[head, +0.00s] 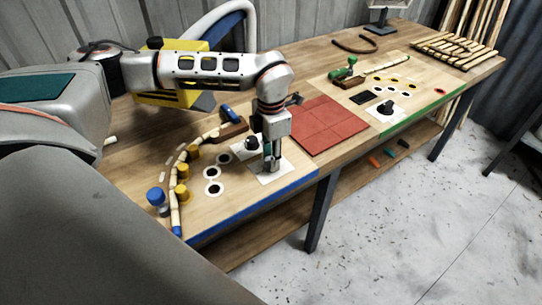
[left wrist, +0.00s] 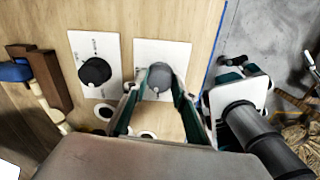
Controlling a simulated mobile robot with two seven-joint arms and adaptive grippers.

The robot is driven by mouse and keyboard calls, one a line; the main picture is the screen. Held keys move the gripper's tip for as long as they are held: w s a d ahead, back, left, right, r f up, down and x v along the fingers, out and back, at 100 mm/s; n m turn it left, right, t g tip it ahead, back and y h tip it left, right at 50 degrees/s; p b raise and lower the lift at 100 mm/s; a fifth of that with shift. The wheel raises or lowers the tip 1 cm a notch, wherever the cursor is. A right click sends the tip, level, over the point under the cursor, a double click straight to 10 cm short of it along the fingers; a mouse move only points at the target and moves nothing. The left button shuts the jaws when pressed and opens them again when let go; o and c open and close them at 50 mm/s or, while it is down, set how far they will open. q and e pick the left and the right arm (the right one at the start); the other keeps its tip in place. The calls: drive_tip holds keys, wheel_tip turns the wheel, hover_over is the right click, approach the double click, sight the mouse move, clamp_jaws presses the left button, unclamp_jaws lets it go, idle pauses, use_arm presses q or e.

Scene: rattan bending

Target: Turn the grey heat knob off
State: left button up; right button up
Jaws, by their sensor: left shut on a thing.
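The grey heat knob (left wrist: 159,76) stands on a white plate (left wrist: 180,52) with small markings in the left wrist view. The two fingers of my left gripper (left wrist: 158,88) are on either side of the knob, shut on it. In the head view my left gripper (head: 272,169) points straight down at the white plate (head: 287,177) near the blue front edge of the bench, and its fingers hide most of the knob. The knob's pointer direction cannot be made out. My right gripper is not in view.
A black knob (left wrist: 95,71) on its own white plate is beside the grey one. A curved rattan strip (head: 173,190) runs past yellow pegs (head: 182,193) at left. A red tiled mat (head: 327,124) lies to the right. Another knob (head: 388,107) is farther along the bench.

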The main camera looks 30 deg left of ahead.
use_arm(q)
drive_tip(key=shift+n, duration=2.2)
drive_tip(key=o, duration=1.1)
wheel_tip(320, 180, up, 12)
